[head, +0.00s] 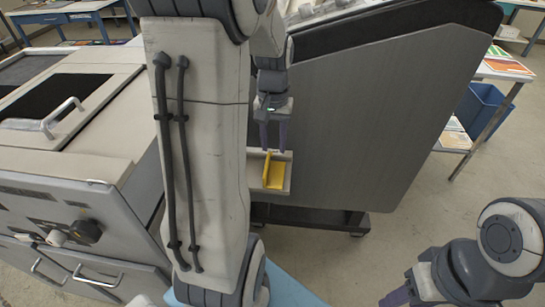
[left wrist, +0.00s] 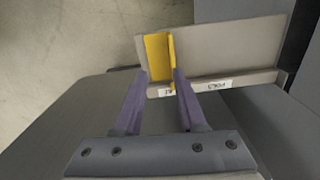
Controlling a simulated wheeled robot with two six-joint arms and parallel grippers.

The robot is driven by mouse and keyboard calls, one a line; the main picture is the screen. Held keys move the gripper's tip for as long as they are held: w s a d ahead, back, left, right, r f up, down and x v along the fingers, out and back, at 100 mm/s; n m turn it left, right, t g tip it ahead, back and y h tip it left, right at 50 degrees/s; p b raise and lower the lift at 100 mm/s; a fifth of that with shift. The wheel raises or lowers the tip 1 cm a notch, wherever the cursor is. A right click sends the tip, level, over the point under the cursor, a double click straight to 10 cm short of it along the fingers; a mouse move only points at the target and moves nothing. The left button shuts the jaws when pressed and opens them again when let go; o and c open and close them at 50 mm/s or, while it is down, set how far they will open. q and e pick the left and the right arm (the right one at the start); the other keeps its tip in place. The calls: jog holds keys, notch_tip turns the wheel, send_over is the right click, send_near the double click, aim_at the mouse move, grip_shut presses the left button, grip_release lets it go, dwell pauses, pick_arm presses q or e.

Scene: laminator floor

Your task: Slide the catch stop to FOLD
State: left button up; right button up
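The catch stop is a yellow angled piece (head: 274,172) on a shallow grey tray (head: 287,182) at the side of the large grey machine. It also shows in the left wrist view (left wrist: 157,58), near the tray's left end. The tray's edge has a FOLD label (left wrist: 213,84) toward the right and another label by the stop, partly hidden. My left gripper (head: 273,150) points down just over the stop. Its fingers (left wrist: 160,75) are apart, one to each side of the stop; contact is unclear. My right gripper (head: 397,297) is only partly visible at the bottom right.
A cabinet with handles and knobs (head: 70,235) is on the left. A table (head: 500,75) and a blue bin (head: 483,108) stand at the right. Open floor lies at right.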

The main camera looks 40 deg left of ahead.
aim_at(266, 167)
pick_arm(q)
jog(key=shift+s+a+f+n, duration=0.1)
jog(key=shift+s+a+n, duration=0.1)
jog(key=shift+a, duration=0.4)
jog(key=shift+s+a+f+n, duration=0.1)
jog(key=shift+a+n, duration=0.1)
jog(key=shift+a, duration=0.4)
notch_tip(266, 167, down, 10)
jog(key=shift+f+p, duration=0.1)
jog(key=shift+p, duration=0.25)
jog(key=shift+w, duration=0.1)
grip_shut()
dwell(0.3)
